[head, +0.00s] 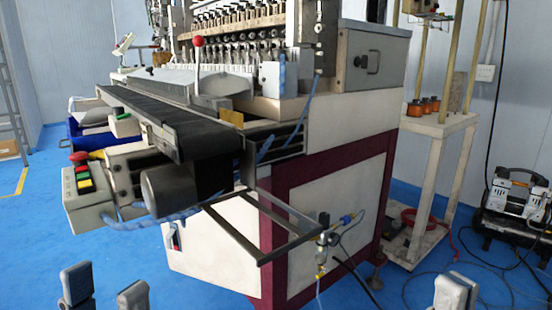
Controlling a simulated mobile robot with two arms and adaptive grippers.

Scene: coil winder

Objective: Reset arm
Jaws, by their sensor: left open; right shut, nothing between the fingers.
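My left gripper (105,287) is at the bottom left of the head view. Its two grey fingertips stand apart with nothing between them. My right gripper (455,291) is at the bottom right; its fingertips are together and empty. Both are low in the picture, in front of the coil winder (352,130) and apart from it. Most of both arms is out of view.
A black conveyor belt (165,112) juts from the machine, with a button box (88,198) at its left. An empty metal frame (290,240) sticks out below. A shelf (440,124) and a compressor (515,205) stand right. Blue floor is open at lower left.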

